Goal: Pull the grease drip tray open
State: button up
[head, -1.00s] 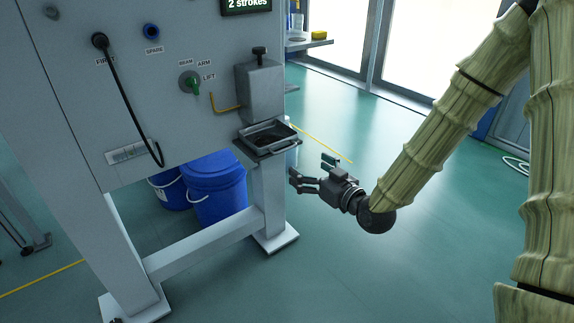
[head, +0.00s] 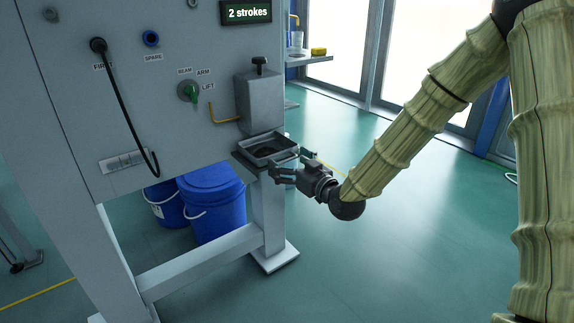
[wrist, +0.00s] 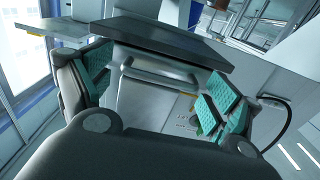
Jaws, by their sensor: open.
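The grease drip tray (head: 270,150) is a shallow grey metal tray with a dark inside, below a grey box on the panel's right side. In the wrist view a pale front with a bar handle (wrist: 160,73) lies under a dark slab, apparently the tray's front. My gripper (head: 289,162) is at the tray's front edge, fingers spread and empty. In the wrist view the teal pads of my gripper (wrist: 155,88) stand on either side of the handle, with a gap to each side. Whether any finger touches the tray cannot be told.
The grey box (head: 260,102) with a black knob sits just above the tray, with a yellow bent lever (head: 226,120) beside it. A panel leg (head: 268,215) stands below. Blue buckets (head: 212,200) are under the panel. The floor to the right is clear.

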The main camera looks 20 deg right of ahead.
jog(key=shift+w+a, duration=0.2)
jog(key=shift+w, duration=0.3)
